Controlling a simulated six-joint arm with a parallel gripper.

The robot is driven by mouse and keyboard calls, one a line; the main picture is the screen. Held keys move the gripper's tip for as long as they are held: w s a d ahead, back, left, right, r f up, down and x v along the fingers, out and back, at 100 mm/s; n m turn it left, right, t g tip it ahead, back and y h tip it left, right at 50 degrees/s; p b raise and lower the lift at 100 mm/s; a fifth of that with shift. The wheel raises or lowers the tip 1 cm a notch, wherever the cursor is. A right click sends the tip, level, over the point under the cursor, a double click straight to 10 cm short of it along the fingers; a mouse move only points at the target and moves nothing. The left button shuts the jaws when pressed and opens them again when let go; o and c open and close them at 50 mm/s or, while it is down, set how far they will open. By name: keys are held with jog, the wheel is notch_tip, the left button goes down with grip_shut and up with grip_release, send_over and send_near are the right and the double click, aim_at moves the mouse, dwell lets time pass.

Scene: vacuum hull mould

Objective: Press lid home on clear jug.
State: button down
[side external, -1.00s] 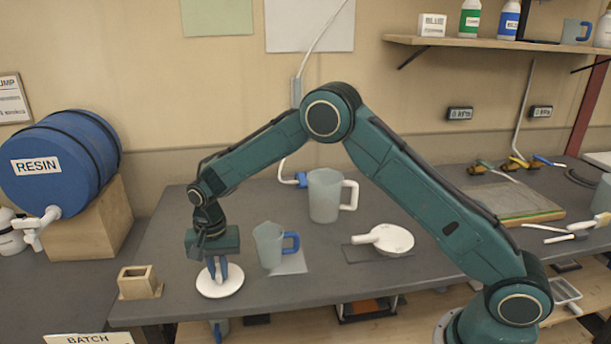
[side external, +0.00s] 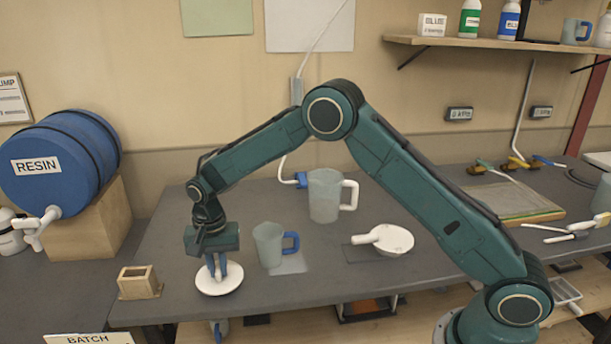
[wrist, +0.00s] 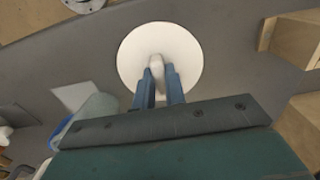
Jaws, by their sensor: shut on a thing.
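A round white lid (side external: 219,284) is under my gripper (side external: 217,272) at the left front of the bench; it also shows in the wrist view (wrist: 135,62). My gripper's blue fingers (wrist: 160,82) are shut on the lid's central grip. I cannot tell whether the lid touches the bench. A large clear jug (side external: 324,198) with a white handle stands upright and open further back, right of my gripper. A smaller translucent jug (side external: 268,247) with a blue handle stands just right of my gripper; it is partly seen in the wrist view (wrist: 92,110).
A white round piece with a handle (side external: 393,240) lies on a dark mat at the right. A small wooden box (side external: 139,284) stands left of the lid. A blue resin barrel (side external: 62,160) is at the far left. A pale sheet (side external: 290,265) lies beside the small jug.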

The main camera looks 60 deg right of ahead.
aim_at(218, 266)
jog(key=shift+r, duration=0.65)
jog(key=shift+r, duration=0.7)
jog(key=shift+r, duration=0.35)
jog(key=shift+r, duration=0.35)
jog(key=shift+r, duration=0.35)
